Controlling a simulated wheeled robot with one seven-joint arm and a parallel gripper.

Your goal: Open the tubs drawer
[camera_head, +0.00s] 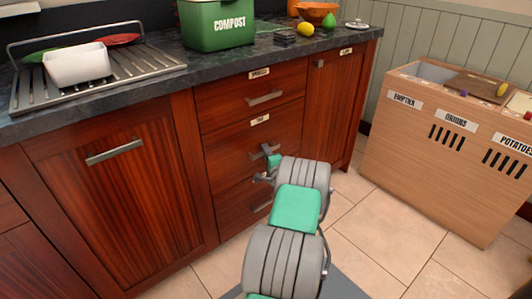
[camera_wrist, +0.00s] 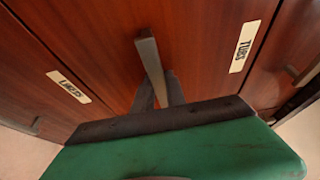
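The tubs drawer (camera_head: 228,147) is the middle drawer of the red-brown cabinet, and its front looks shut, level with its neighbours. Its TUBS label (camera_head: 260,120) sits at the top edge and also shows in the wrist view (camera_wrist: 244,47). Its bar handle (camera_wrist: 149,56) also shows in the head view (camera_head: 264,151), partly behind my gripper. My gripper (camera_head: 267,160) is at this handle. In the wrist view my gripper (camera_wrist: 160,92) has its dark fingers on either side of the handle, close to it. Whether they press on it cannot be told.
A drawer labelled LINERS (camera_wrist: 68,87) lies below, and another drawer (camera_head: 235,96) lies above. A wooden sorting bin (camera_head: 430,170) stands at right. Tiled floor between is clear.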

